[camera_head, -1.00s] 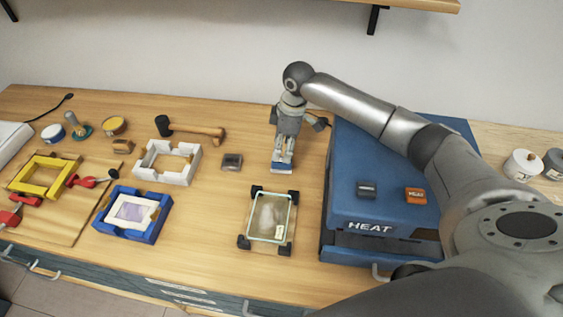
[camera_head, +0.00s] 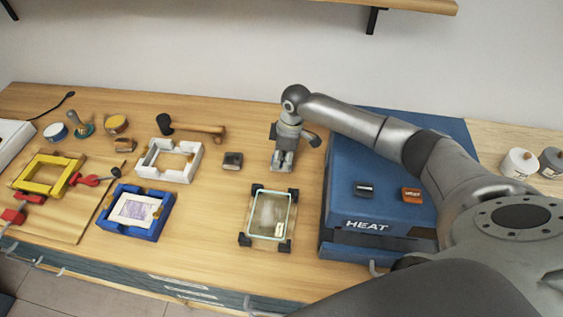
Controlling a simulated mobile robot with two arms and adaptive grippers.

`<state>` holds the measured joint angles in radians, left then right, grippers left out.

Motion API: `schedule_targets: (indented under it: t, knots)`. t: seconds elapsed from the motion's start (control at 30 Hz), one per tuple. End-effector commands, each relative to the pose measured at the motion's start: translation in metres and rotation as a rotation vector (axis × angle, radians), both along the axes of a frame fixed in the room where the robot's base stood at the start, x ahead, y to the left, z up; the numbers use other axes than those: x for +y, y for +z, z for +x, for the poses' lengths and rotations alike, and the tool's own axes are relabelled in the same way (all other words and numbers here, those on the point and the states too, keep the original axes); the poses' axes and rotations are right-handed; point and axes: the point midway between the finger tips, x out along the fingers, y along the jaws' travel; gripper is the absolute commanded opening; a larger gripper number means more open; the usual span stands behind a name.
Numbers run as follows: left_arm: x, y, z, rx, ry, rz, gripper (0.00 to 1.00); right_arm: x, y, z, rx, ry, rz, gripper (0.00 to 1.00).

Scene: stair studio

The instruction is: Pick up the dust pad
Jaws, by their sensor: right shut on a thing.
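My right gripper (camera_head: 283,166) points down over the middle of the bench, left of the blue heat press. It is shut on the dust pad (camera_head: 285,159), a small blue and pale block mostly hidden between the fingers. I cannot tell whether the pad touches the bench. A glass-topped frame with black corners (camera_head: 268,214) lies just in front of the gripper. My left gripper is not in view.
The blue heat press (camera_head: 385,190) stands close on the right. To the left lie a small dark block (camera_head: 232,160), a white frame (camera_head: 169,160), a mallet (camera_head: 190,128), a blue tray (camera_head: 134,212) and a yellow frame (camera_head: 47,174). A shelf (camera_head: 400,5) hangs above.

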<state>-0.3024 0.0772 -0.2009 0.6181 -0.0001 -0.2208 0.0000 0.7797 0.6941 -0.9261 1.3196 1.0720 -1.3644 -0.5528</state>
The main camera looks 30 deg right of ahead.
Motion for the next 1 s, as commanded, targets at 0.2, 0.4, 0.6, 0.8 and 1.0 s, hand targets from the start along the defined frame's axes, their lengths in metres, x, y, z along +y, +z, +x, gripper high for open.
schedule_targets:
  t: [0.2,0.4,0.6,0.8,1.0]
  knots:
    - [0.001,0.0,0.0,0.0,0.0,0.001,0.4,0.0,0.0,0.0,0.0,0.0,0.0,0.04]
    - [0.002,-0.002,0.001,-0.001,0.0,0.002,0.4,0.0,0.003,0.001,-0.002,0.0,0.001,0.04]
    - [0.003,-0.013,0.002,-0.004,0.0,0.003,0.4,0.0,0.02,0.001,-0.005,0.001,0.002,0.04]
    - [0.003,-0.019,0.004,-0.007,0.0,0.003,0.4,0.014,0.05,-0.009,-0.004,0.004,0.001,0.04]
    - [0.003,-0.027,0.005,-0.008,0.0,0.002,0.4,0.037,0.084,-0.027,-0.005,0.006,0.003,0.04]
